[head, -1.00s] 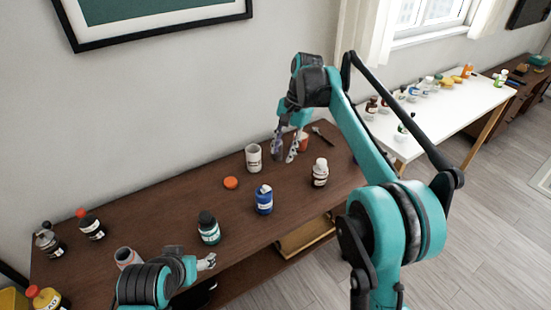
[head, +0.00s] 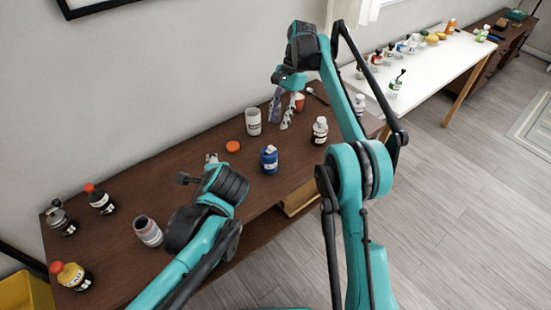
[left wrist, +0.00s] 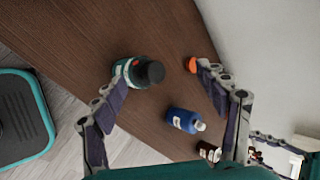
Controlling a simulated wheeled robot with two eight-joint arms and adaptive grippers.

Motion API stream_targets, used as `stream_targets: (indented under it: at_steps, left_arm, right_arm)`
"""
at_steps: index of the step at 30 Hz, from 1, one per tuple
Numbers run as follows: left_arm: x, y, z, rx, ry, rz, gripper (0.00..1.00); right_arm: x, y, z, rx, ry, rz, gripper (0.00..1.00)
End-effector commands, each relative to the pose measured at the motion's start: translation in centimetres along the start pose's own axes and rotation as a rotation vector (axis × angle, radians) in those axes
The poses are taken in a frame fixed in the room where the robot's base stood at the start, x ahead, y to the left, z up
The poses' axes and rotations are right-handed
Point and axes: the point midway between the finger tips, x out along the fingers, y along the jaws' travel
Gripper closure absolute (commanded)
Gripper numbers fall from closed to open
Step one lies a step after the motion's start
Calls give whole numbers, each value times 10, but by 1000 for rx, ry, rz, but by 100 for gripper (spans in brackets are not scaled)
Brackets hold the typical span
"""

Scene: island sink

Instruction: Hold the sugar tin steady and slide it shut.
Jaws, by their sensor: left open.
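No tin clearly readable as sugar shows. An upright white canister (head: 253,122) with dark lettering stands near the wall on the brown table; it looks open at the top. An orange lid (head: 233,147) lies left of it. My right gripper (head: 281,118) points down just right of the canister, fingers apart, with nothing visible between them. My left gripper (head: 199,170) is open and empty, reaching over the table left of the canister. In the left wrist view, its spread fingers (left wrist: 162,80) have a dark green bottle (left wrist: 132,71) showing between them, and the orange lid (left wrist: 190,65) by the right fingertip.
An orange-and-white cup (head: 299,101) stands behind my right gripper. A pinkish jar (head: 148,231) and several bottles are at left. A white table (head: 425,68) holds more bottles.

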Motion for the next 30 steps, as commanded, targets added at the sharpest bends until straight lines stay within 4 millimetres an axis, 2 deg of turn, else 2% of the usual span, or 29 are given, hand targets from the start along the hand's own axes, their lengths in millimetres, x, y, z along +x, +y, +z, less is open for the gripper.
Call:
stream_targets:
  at_steps: [1,6,11,15,21,25,30]
  left_arm:
    - [5,-11,-16,137,-19,-31,27]
    - [19,-39,-62,566,-122,-122,27]
    - [31,-54,-111,898,-231,-188,27]
    - [42,-56,-154,1128,-328,-228,27]
    - [70,-42,-195,1249,-394,-225,27]
    - [86,-31,-208,1250,-399,-211,27]
    - [98,-26,-213,1243,-399,-199,27]
  right_arm:
    - [0,0,0,0,0,0,66]
    - [0,0,0,0,0,0,66]
    - [0,0,0,0,0,0,66]
    - [0,0,0,0,0,0,66]
    - [0,0,0,-1,0,0,66]
    - [0,0,0,-1,0,0,66]
    - [0,0,0,-1,0,0,66]
